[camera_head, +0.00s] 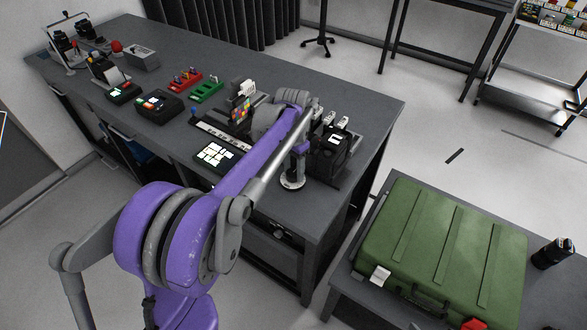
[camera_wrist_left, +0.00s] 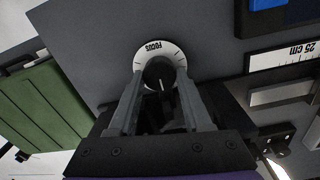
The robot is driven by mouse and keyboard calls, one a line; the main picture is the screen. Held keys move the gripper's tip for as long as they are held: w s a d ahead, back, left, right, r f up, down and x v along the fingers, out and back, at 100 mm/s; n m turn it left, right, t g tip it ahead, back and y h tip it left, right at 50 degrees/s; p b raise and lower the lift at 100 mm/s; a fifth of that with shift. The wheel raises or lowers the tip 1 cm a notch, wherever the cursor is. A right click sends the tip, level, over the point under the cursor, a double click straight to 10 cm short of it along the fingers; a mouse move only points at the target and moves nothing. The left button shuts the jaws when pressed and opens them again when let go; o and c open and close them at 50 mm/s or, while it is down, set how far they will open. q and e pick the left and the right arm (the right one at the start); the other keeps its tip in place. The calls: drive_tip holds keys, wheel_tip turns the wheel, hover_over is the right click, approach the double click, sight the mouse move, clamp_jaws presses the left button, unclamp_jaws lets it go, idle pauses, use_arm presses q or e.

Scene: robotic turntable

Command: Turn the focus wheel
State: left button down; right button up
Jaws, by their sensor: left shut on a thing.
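The focus wheel (camera_wrist_left: 161,73) is a black knob on a white dial marked "FOCUS", in the upper middle of the left wrist view. A pale tick on the knob shows between the fingers. My left gripper (camera_wrist_left: 161,90) is shut on the knob, one finger on each side. In the head view the white dial (camera_head: 291,183) shows near the bench's front edge, below my purple left arm. The arm and hand hide most of the knob and the fingertips there. My right gripper is not in view.
On the grey bench (camera_head: 365,100), a black device (camera_head: 328,150) stands just right of the dial. A lit keypad (camera_head: 215,153) and a colourful block (camera_head: 242,108) are to its left. A green case (camera_head: 440,245) lies on a lower table at right. A ruler strip marked "25 cm" (camera_wrist_left: 285,57) is nearby.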

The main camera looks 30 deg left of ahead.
sight(292, 172)
use_arm(q)
drive_tip(key=shift+a+n, duration=0.1)
drive_tip(key=shift+n, duration=2.8)
drive_tip(key=shift+c, duration=1.7)
unclamp_jaws()
drive_tip(key=shift+r, duration=0.15)
wheel_tip(292, 172, up, 10)
drive_tip(key=p, duration=0.1)
drive_tip(key=shift+r, duration=0.25)
